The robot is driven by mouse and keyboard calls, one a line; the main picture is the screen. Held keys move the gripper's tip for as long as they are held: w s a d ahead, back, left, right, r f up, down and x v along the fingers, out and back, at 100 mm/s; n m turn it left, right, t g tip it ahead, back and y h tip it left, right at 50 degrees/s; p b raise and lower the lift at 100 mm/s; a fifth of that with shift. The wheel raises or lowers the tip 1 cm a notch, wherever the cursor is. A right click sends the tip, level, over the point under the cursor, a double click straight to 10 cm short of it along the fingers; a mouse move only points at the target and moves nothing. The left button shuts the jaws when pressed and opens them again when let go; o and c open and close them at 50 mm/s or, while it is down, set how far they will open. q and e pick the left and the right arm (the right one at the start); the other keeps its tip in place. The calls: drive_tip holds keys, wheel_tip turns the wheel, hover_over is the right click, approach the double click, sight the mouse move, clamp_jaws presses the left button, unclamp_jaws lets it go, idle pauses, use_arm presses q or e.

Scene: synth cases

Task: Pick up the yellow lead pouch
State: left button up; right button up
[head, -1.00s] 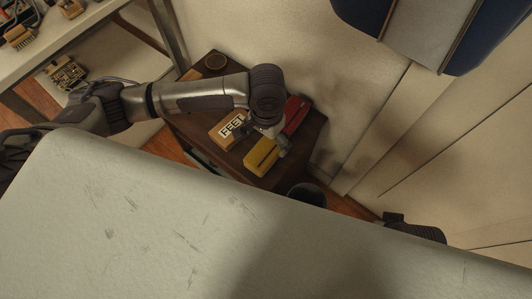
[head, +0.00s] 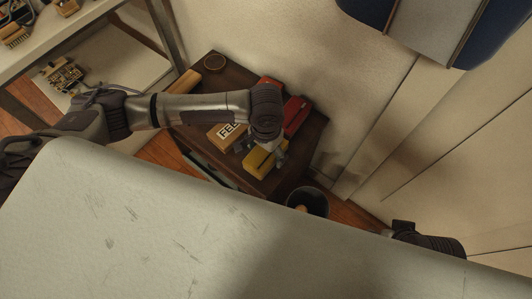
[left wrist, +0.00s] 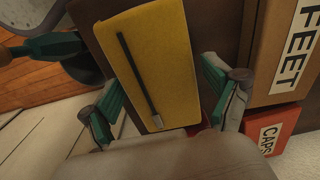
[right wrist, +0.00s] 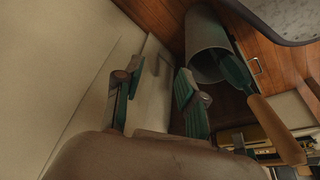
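The yellow lead pouch (head: 258,163) lies on the small dark cabinet, partly under my left gripper in the head view. In the left wrist view the pouch (left wrist: 165,45) is a flat yellow block with a dark strip along its face. My left gripper (left wrist: 163,98) is open, with its teal-padded fingers spread to either side of the pouch's near end. I cannot tell whether they touch it. My right gripper (right wrist: 152,92) is open and empty. In the head view its fingers are hidden behind the large pale surface.
A CAPS box (left wrist: 276,130) sits below FEET. A bin (head: 309,201) holds a wooden-handled tool (right wrist: 276,130). The pale surface (head: 150,220) fills the foreground.

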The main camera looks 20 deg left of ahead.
use_arm(q)
drive_tip(key=c, duration=0.8)
drive_tip(key=shift+c, duration=0.2)
